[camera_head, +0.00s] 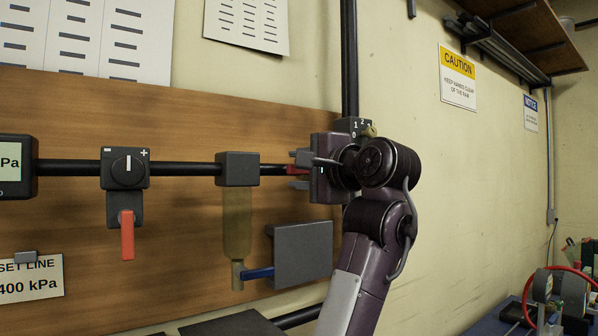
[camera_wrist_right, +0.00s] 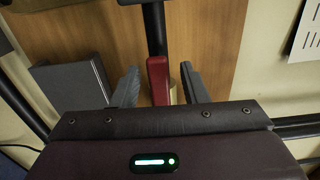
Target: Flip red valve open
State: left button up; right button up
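A red valve handle (camera_wrist_right: 158,76) shows in the right wrist view, at the end of a black pipe. My right gripper (camera_wrist_right: 160,84) is open, with one finger on each side of the handle and a gap visible on the left. In the head view my right gripper (camera_head: 296,170) is at the right end of the board's pipe, and a bit of red handle (camera_head: 301,156) shows at its fingers. The gripper and arm hide most of that valve. Another red lever (camera_head: 127,235) hangs straight down below a dial block. My left gripper is not in view.
The wooden board (camera_head: 185,240) carries a black pipe (camera_head: 70,166), a dial block (camera_head: 125,169) and a grey block (camera_head: 238,168). A blue lever (camera_head: 258,272) and a grey box (camera_head: 304,253) sit below.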

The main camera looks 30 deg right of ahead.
jog(key=s+b, duration=0.3)
jog(key=s, duration=0.4)
jog(key=shift+s+d, duration=0.15)
jog(key=shift+d, duration=0.15)
